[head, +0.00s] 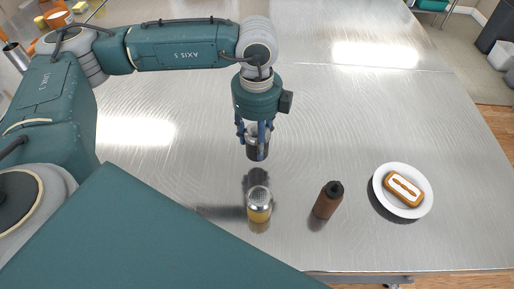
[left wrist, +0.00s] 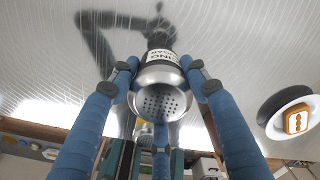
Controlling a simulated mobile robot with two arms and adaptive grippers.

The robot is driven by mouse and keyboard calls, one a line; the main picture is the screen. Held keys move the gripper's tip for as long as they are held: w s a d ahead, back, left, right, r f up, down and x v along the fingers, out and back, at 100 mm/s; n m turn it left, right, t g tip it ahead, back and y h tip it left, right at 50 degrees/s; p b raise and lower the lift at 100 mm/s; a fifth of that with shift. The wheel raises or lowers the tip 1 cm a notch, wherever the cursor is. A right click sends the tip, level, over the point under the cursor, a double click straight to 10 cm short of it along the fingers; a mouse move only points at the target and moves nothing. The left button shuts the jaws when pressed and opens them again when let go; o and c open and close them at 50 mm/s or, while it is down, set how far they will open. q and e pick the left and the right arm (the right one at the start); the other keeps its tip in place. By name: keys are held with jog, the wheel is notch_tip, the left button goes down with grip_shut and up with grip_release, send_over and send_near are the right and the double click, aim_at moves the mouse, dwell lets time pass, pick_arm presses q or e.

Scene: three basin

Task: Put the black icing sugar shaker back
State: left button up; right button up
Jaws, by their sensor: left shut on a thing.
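The black icing sugar shaker (head: 257,152) hangs upright, top end up, between the fingers of my left gripper (head: 257,132). In the left wrist view its perforated metal top (left wrist: 160,103) faces the camera, and part of its "ICING SUGAR" label shows. My left gripper (left wrist: 160,75) is shut on it, with blue fingers around its sides. A dark reflection lies just below it on the table; it seems a little above the surface. My right gripper is not in view.
A yellow shaker (head: 259,206) with a metal top stands just in front of it on the metal table (head: 350,115). A brown bottle (head: 328,201) stands to the right. A white plate (head: 425,201) holds an iced pastry (head: 403,188). The table behind is clear.

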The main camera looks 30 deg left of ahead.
pick_arm(q)
notch_tip(320, 180, down, 5)
jog(key=shift+r+p, duration=0.1)
jog(key=shift+p, duration=0.5)
jog(key=shift+f, duration=0.5)
jog(key=shift+f, duration=0.1)
jog(key=o, duration=1.2)
